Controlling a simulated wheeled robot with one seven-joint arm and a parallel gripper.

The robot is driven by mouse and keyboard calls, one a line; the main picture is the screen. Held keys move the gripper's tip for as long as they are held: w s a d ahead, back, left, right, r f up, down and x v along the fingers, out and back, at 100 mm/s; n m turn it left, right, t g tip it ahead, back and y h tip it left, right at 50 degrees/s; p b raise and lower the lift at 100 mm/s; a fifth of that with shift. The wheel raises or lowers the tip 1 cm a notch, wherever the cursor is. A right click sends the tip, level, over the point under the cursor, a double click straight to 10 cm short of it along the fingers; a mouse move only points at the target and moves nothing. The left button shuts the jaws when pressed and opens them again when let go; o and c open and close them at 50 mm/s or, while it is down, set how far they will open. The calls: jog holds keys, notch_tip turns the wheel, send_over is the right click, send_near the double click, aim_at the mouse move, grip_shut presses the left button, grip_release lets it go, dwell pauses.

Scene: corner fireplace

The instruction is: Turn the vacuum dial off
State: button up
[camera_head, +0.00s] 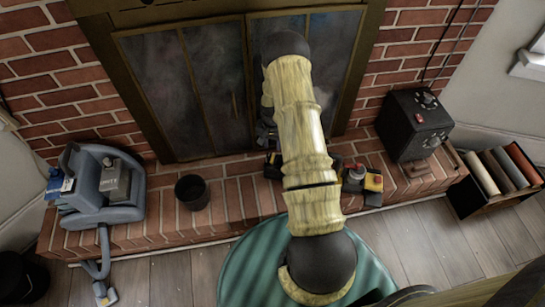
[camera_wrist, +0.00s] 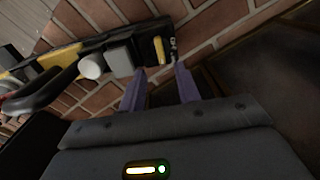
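A blue-grey machine that looks like a vacuum (camera_head: 122,212) stands on the brick hearth at the left in the head view, with a hose running down to the floor. I cannot make out a dial on it. My gripper (camera_wrist: 160,69) shows in the wrist view with two purple fingers apart and nothing held between them. Just beyond the fingertips, a dark and yellow device (camera_wrist: 118,62) with a pale round knob (camera_wrist: 92,66) and a yellow piece (camera_wrist: 159,49) lies against the bricks. I cannot tell whether they touch.
A black box with knobs (camera_head: 408,135) stands on the hearth at the right, beside a crate of rolls (camera_head: 468,204). A dark bucket (camera_head: 192,192) stands left of my arm. A yellow-black item (camera_head: 373,182) sits right of it. Fireplace doors (camera_head: 205,85) stand behind. A green round rug (camera_head: 245,265) lies in front.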

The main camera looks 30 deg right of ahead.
aim_at(273, 157)
notch_tip(273, 157, down, 8)
jog(key=shift+f+b, duration=0.1)
jog(key=shift+b, duration=0.75)
jog(key=shift+c, duration=0.2)
grip_shut()
